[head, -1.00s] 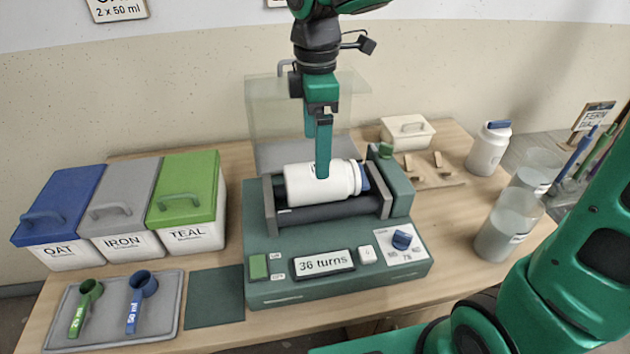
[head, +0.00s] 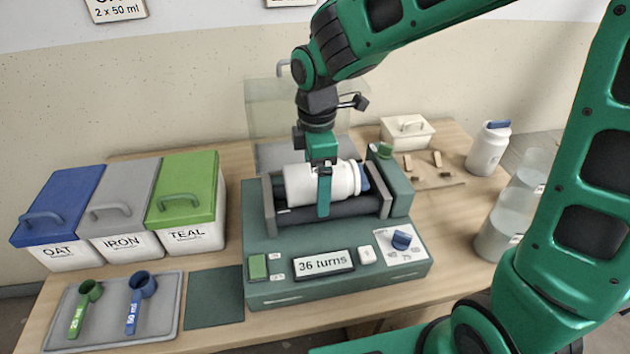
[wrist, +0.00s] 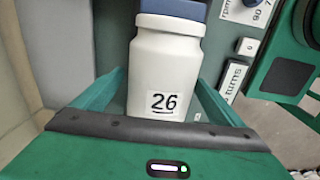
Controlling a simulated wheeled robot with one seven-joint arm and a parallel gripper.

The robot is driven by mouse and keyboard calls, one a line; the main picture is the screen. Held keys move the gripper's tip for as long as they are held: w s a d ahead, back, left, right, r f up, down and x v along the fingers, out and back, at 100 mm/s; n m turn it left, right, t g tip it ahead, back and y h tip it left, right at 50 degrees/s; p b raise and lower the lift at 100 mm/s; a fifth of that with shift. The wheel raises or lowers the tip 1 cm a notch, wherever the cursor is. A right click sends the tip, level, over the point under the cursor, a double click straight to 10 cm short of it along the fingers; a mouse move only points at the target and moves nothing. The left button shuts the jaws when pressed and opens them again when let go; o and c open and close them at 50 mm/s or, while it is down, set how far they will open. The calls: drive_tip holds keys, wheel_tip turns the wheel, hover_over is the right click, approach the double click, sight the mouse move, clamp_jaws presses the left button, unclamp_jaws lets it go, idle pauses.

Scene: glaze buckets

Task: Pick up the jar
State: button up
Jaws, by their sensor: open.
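A white jar (head: 341,179) with a blue lid lies on its side on the dark rollers of the green roller machine (head: 268,239). In the wrist view the jar (wrist: 165,67) carries the label "26" and lies between the two fingers. My gripper (head: 323,205) reaches down over the jar, with one finger in front of its near side. The other finger is hidden behind the jar in the head view. The gripper (wrist: 158,95) is open around the jar's body. I cannot tell whether either finger touches it.
Lidded bins marked OAT (head: 60,205), IRON (head: 120,205) and TEAL (head: 185,202) stand at left, behind a tray with two scoops (head: 110,318). Another white jar (head: 488,150) and clear containers (head: 503,228) stand at right. A clear raised guard (head: 262,105) is behind the rollers.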

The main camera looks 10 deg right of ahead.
drive_tip(key=c, duration=1.5)
drive_tip(key=shift+r, duration=0.1)
drive_tip(key=shift+w+r, duration=0.1)
drive_tip(key=shift+r, duration=0.45)
wheel_tip(320, 180, up, 3)
drive_tip(key=shift+f, duration=0.15)
drive_tip(key=s+a+r, duration=0.3)
drive_tip(key=a+r, duration=0.4)
drive_tip(key=a, duration=0.4)
drive_tip(key=shift+s+a+r, duration=0.1)
drive_tip(key=shift+a+r, duration=0.05)
drive_tip(key=shift+r, duration=4.35)
